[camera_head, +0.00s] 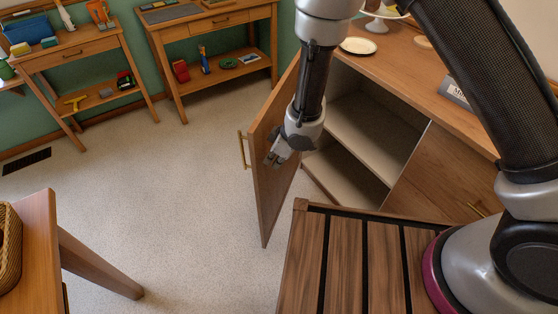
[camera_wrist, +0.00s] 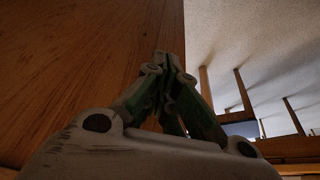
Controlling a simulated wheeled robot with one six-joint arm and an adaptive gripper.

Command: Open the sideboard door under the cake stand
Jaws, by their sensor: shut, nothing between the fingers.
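The sideboard (camera_head: 405,45) stands at the right of the head view. Its door (camera_head: 270,150) under the cake stand (camera_head: 384,18) is swung wide open, and the pale shelves (camera_head: 360,135) inside show empty. The brass door handle (camera_head: 243,149) is on the door's outer face. My gripper (camera_head: 272,161) is shut and empty at the inner side of the door, close to it; I cannot tell whether it touches. In the wrist view my gripper's fingertips (camera_wrist: 168,60) are together, with the door's wooden face (camera_wrist: 80,70) beside them. My arm hides part of the door's top edge.
A slatted wooden surface (camera_head: 335,255) lies below, in front of the sideboard. A second sideboard door (camera_head: 440,175) is closed. Two side tables (camera_head: 75,45) (camera_head: 215,25) stand at the back. A wooden table (camera_head: 40,240) with a basket is at left. The carpet between is clear.

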